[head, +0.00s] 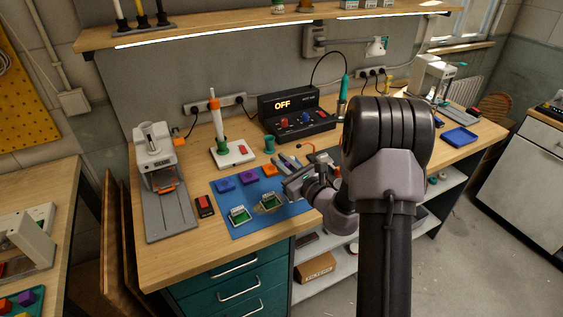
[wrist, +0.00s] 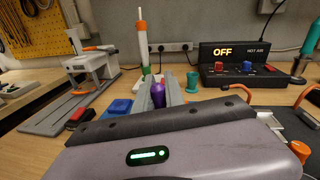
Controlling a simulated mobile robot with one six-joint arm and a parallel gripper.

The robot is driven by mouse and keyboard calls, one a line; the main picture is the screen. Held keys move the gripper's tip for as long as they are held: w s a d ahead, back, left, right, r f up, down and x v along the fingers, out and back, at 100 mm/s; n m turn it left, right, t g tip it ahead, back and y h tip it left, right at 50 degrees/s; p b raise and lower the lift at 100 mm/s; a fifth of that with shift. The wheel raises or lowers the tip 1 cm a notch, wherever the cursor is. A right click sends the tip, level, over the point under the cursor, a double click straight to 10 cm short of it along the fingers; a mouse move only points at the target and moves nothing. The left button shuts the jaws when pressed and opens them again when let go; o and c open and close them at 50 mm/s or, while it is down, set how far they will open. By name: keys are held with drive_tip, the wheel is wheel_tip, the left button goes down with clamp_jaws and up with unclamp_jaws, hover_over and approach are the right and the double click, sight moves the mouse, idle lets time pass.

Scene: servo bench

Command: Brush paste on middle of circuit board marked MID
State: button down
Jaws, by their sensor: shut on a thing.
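Two small green circuit boards lie on the blue mat (head: 235,229) in the head view: a left one (head: 240,215) and a right one (head: 270,201). Each has a pale label too small to read, so I cannot tell which is MID. My gripper (head: 287,183) is beside the right board, just to its right. In the wrist view my two grey jaws (wrist: 159,92) point away, with something purple (wrist: 158,95) showing between them. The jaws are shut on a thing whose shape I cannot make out. No brush tip shows clearly.
Blue (head: 224,185), purple (head: 248,177) and orange (head: 270,170) blocks line the mat's back edge. Behind stand a white base with a tall dispenser (head: 216,120), a green cup (head: 269,144) and a hot-air unit (head: 296,118) reading OFF. A press (head: 158,165) stands left.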

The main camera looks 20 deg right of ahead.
drive_tip(key=shift+f+b, duration=0.45)
drive_tip(key=shift+f, duration=0.1)
idle(0.4)
drive_tip(key=shift+s+d, duration=0.1)
drive_tip(key=shift+d, duration=1.2)
drive_tip(key=a, duration=0.2)
drive_tip(key=shift+a, duration=0.3)
drive_tip(key=shift+d, duration=0.1)
drive_tip(key=shift+d+b, duration=0.3)
drive_tip(key=shift+d, duration=0.9)
idle(0.4)
